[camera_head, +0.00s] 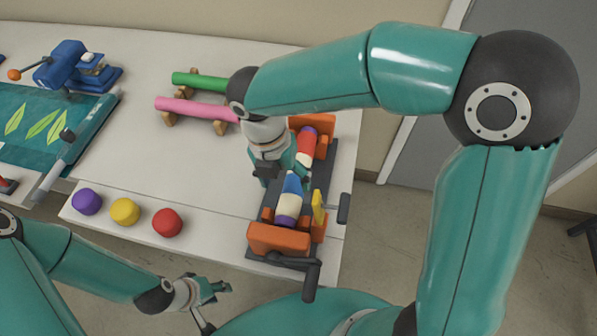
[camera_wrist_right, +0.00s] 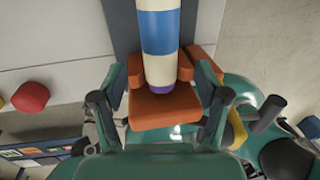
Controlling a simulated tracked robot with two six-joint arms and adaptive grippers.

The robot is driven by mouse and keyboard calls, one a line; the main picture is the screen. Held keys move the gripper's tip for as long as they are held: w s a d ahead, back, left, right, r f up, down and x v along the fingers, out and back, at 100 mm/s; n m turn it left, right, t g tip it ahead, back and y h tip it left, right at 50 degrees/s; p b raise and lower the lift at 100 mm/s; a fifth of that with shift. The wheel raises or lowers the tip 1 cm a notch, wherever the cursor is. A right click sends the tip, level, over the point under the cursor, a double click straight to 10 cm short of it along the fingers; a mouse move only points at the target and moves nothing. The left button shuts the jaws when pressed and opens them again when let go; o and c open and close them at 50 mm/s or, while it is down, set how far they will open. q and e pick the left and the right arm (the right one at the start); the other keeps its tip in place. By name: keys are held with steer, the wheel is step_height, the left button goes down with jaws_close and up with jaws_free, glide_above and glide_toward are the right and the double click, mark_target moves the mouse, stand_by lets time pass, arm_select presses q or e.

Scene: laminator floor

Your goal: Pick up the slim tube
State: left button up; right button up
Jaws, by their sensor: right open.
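A slim green tube (camera_head: 200,82) and a thicker pink tube (camera_head: 195,109) lie side by side on wooden rests at the back of the table. A striped tube with red, blue and cream bands (camera_head: 288,208) lies in an orange-ended holder (camera_head: 278,238). In the right wrist view its cream and blue end (camera_wrist_right: 159,50) points down between orange blocks. My right gripper (camera_head: 277,176) is over the striped tube in the head view. Its open fingers (camera_wrist_right: 159,100) appear either side of the tube's end, with no contact visible. My left gripper (camera_head: 213,305) is open and empty before the table's front edge.
Purple, yellow and red knobs (camera_head: 167,222) stand along the front strip. A teal leaf-patterned board (camera_head: 45,125) and a blue clamp device (camera_head: 75,68) are at the left. A dark crank (camera_head: 310,275) sticks out of the holder's front. The table's middle (camera_head: 120,160) is clear.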

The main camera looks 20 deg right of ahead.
mark_target(289, 197)
steer(key=shift+s+d+f+p, duration=0.1)
steer(key=shift+s+f, duration=0.1)
steer(key=shift+f, duration=0.9)
steer(key=shift+s+d+f+p, duration=0.1)
steer(key=shift+s+f, duration=0.05)
steer(key=shift+f, duration=0.9)
steer(key=shift+s+d+f+p, duration=0.1)
steer(key=shift+s+f, duration=0.1)
steer(key=shift+f, duration=0.9)
steer(key=c, duration=1.3)
steer(key=shift+o, duration=0.2)
steer(key=shift+r, duration=0.1)
step_height(289, 197, up, 20)
steer(key=shift+s, duration=0.2)
